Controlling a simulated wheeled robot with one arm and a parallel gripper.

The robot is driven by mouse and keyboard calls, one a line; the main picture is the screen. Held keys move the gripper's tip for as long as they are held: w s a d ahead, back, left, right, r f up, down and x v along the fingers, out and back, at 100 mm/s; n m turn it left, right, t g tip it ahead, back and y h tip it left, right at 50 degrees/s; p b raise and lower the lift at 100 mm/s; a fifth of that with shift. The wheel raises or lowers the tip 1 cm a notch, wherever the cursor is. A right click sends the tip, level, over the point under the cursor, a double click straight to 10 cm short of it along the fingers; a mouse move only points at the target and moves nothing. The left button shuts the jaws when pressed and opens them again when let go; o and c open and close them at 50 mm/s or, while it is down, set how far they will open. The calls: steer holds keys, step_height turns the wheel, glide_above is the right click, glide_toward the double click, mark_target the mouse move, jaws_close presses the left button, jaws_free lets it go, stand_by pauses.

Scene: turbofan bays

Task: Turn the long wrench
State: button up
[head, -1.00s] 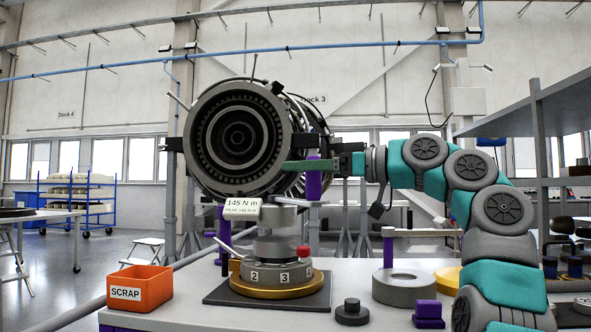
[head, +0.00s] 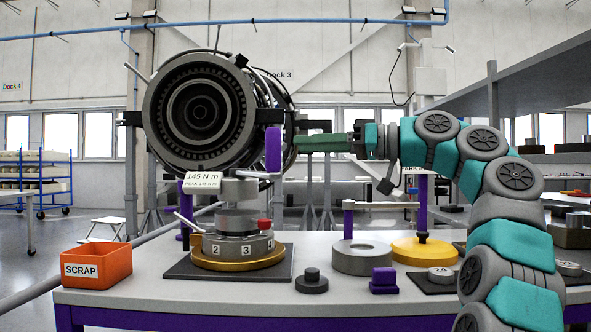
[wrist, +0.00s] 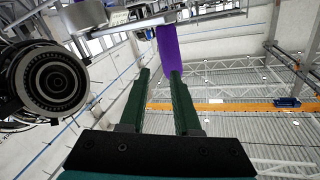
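A wrench with an upright purple handle (head: 273,150) and a short-looking grey bar sits on top of the numbered fixture (head: 235,245). A tag (head: 202,181) beside it reads 145 N m. I cannot tell from its looks whether this is the long wrench. My gripper (head: 296,144) points left, just right of the purple handle and apart from it. In the wrist view, the green fingers (wrist: 160,72) are open with nothing between them. The purple handle (wrist: 171,48) stands just beyond their tips.
A grey bar (head: 385,205) with purple uprights stands behind a grey ring (head: 363,258) and a yellow disc (head: 408,251). An orange SCRAP bin (head: 97,265) is at the table's left. A black knob (head: 311,281) and purple block (head: 383,281) lie in front. The engine (head: 200,112) hangs behind.

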steer(key=d+f+m, duration=0.1)
steer(key=d+m, duration=0.1)
steer(key=d+f+m, duration=0.1)
steer(key=d+m, duration=0.1)
steer(key=m, duration=0.1)
steer(key=d+f+m, duration=0.1)
steer(key=d+m, duration=0.1)
steer(key=m, duration=0.1)
steer(key=shift+w+d+f+t, duration=0.1)
steer(key=shift+d+t, duration=0.2)
jaws_close()
steer(key=s+d+f+m, duration=0.1)
steer(key=d+f+m, duration=0.2)
steer(key=m, duration=0.2)
steer(key=w+a+m, duration=0.1)
steer(key=a, duration=1.1)
steer(key=shift+w+a+f+m+p, duration=0.15)
steer(key=shift+w+f+m+p, duration=0.15)
steer(key=shift+m, duration=0.1)
steer(key=shift+a, duration=0.1)
steer(key=shift+s+a+t+h, duration=0.3)
steer(key=shift+s+a, duration=0.1)
steer(key=shift+a, duration=0.2)
steer(key=shift+r, duration=0.1)
